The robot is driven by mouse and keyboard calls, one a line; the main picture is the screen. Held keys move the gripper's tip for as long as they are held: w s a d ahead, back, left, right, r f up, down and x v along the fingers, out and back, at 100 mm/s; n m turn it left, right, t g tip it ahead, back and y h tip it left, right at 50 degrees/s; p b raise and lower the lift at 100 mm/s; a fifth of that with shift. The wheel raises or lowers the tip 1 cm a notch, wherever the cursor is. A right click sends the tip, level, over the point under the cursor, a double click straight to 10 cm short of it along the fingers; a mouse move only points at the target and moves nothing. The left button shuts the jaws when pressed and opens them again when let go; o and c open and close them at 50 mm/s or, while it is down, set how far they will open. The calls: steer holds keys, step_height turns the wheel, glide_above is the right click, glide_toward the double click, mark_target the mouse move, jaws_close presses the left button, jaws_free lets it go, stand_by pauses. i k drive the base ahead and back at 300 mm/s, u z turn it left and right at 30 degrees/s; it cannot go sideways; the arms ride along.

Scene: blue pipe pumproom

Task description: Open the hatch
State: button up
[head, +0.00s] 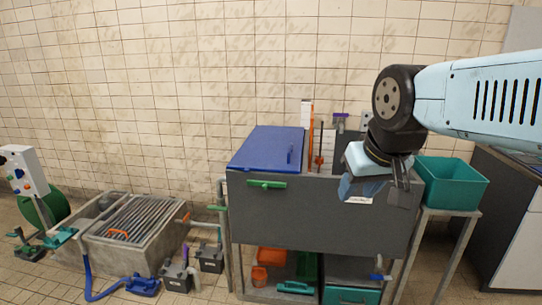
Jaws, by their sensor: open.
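A grey bench unit (310,222) stands in the middle of the head view, with a wide flat front panel. A green bar handle (267,184) sits at the upper left of the grey front. I cannot tell which of these panels is the hatch; both look shut. My gripper (378,192) is open and empty, its fingers pointing down, over the right of the grey front, apart from both handles. It hides part of the unit's top right.
A teal bin (452,184) stands on a stand at the right. Tools stand upright behind the unit, and orange and green items lie on its lower shelf. A grated stone basin (135,228) and a blue hose (88,282) are at the left. Dark counter at far right.

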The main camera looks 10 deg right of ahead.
mark_target(274, 149)
steer(key=u, duration=0.15)
steer(key=k, duration=0.5)
steer(key=u, duration=0.75)
steer(key=i, duration=1.2)
steer(key=z, duration=0.6)
steer(key=i, duration=1)
steer(key=z, duration=0.8)
steer(key=k, duration=0.9)
steer(key=z, duration=0.2)
steer(key=i, duration=0.8)
steer(key=u, duration=0.05)
